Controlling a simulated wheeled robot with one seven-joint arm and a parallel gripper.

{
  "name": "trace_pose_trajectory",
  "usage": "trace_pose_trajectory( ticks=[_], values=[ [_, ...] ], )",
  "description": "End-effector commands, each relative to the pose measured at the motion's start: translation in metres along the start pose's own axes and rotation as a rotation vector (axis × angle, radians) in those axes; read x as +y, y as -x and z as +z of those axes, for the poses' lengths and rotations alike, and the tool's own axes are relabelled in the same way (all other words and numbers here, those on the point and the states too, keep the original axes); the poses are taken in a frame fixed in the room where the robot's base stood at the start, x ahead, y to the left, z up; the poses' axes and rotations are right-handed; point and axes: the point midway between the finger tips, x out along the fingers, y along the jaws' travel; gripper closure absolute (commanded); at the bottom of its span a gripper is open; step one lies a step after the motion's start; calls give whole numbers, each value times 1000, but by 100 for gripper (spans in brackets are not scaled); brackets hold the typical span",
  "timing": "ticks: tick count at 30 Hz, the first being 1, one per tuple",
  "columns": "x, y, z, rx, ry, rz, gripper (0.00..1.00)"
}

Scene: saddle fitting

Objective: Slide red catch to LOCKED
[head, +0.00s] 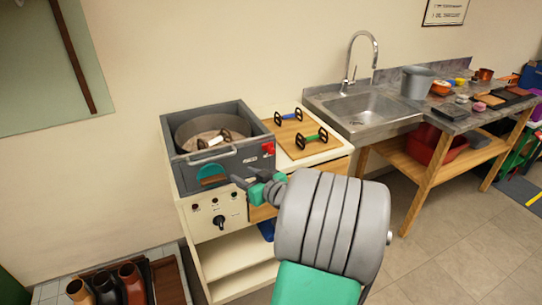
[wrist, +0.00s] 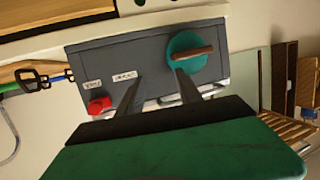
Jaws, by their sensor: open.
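The red catch (head: 268,149) sits at the upper right of the front face of a grey box (head: 185,178). In the wrist view, which is turned over, the red catch (wrist: 99,105) is at the left, beside the left of two small white labels (wrist: 124,76) too small to read surely. My gripper (head: 242,182) is open and empty in front of the box face. In the wrist view my gripper (wrist: 159,76) has its fingers apart, between the catch and a teal disc (wrist: 187,52) with a wooden bar. It appears not to touch the catch.
A round drum with a white-handled part (head: 214,140) sits inside the open-topped box. A wooden board (head: 303,136) with blue-handled and green-handled pieces lies to its right. A control knob (head: 219,222) is on the cabinet below. A sink (head: 365,112) stands further right.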

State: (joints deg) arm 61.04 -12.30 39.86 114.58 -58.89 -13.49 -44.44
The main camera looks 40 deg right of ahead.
Motion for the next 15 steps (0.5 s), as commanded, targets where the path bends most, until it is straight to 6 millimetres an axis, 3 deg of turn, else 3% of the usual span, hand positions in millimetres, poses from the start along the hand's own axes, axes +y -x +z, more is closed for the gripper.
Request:
trace_pose_trajectory(
  ticks=[1, 3, 5, 8, 15],
  values=[
    [37, 14, 3, 80, -23, 84, 58],
    [73, 33, -2, 176, -33, 177, 58],
    [92, 45, -5, 225, -35, 229, 58],
    [103, 48, -11, 256, -36, 259, 58],
    [112, 6, -24, 256, -34, 254, 58]
  ],
)
